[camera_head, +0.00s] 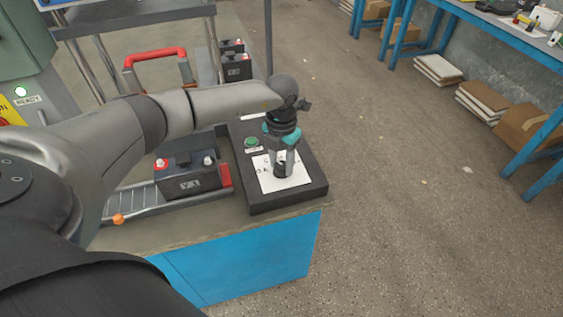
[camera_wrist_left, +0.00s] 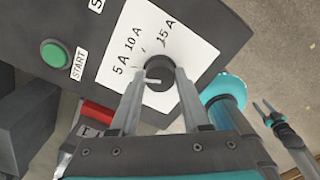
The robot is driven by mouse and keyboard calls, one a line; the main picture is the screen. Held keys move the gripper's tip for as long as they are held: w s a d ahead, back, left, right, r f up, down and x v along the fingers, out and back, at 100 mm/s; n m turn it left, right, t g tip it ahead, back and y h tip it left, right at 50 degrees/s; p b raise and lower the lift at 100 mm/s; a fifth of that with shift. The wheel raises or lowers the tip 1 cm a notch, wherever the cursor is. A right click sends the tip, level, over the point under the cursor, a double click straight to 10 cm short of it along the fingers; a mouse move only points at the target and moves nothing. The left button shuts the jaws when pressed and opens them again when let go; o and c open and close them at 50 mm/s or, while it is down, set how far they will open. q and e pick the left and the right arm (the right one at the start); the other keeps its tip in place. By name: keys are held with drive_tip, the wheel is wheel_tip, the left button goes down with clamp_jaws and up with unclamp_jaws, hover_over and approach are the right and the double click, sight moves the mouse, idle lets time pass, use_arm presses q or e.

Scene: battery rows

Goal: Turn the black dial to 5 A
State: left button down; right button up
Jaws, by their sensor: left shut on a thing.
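The black dial (camera_wrist_left: 158,68) sits on a white label plate (camera_wrist_left: 185,48) on the dark control box. In the left wrist view the plate reads 5 A, 10 A and 15 A from left to right. My left gripper (camera_wrist_left: 159,76) points down at the dial and is shut on it, one finger on each side. A white line on the dial points left, toward the 5 A side; its exact alignment with the tick is hard to tell. In the head view the left gripper (camera_head: 284,164) hides part of the dial (camera_head: 281,171).
A green START button (camera_head: 251,142) is on the control box (camera_head: 262,204). A black battery (camera_head: 190,180) sits on a rail tray (camera_head: 140,205) left of the box. More batteries (camera_head: 236,66) stand behind. Open floor (camera_head: 420,200) lies to the right.

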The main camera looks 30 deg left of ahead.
sight(281, 165)
use_arm(q)
drive_tip(key=shift+m, duration=0.3)
drive_tip(key=shift+c, duration=1.9)
unclamp_jaws()
wheel_tip(281, 165, up, 15)
drive_tip(key=p, duration=0.2)
drive_tip(key=shift+r+p, duration=0.15)
drive_tip(key=shift+p, duration=0.25)
